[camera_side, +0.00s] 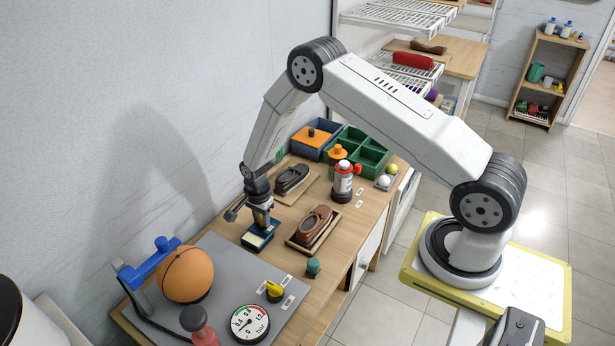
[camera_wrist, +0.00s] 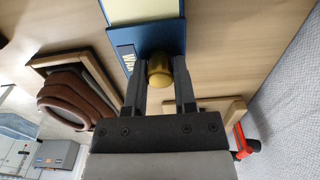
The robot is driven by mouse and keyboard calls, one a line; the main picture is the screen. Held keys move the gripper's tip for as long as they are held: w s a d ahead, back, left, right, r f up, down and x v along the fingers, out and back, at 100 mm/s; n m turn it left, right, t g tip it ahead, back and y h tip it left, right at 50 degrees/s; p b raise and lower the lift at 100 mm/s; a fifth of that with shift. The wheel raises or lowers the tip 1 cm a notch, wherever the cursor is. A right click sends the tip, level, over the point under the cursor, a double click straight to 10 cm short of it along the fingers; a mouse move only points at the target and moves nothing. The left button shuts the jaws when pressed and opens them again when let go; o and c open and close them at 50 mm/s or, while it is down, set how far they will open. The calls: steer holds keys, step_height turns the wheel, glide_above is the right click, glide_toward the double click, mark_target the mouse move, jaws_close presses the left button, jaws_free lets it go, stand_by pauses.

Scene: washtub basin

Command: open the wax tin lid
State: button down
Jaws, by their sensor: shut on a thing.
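The wax tin (camera_side: 259,236) is a small dark blue box with a pale cream area on top. It sits on the wooden bench below my gripper (camera_side: 262,222). In the wrist view the blue tin (camera_wrist: 174,35) is at the top, with a "WAX" label (camera_wrist: 127,60) at its near left. A brass-coloured knob (camera_wrist: 159,70) stands between my fingers, and my gripper (camera_wrist: 160,62) is shut on it. I cannot tell whether the cream area is bare wax or part of the lid. The fingers hide part of the tin.
A brown shoe on a wooden tray (camera_side: 293,243) stands right of the tin; a darker shoe (camera_side: 291,179) lies behind. An orange ball (camera_side: 187,274) rests on the grey mat (camera_side: 228,262) in front.

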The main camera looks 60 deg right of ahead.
steer(key=d, duration=0.4)
steer(key=shift+c, duration=2)
jaws_free()
steer(key=shift+r, duration=0.1)
step_height(320, 180, up, 8)
steer(key=shift+a, duration=0.1)
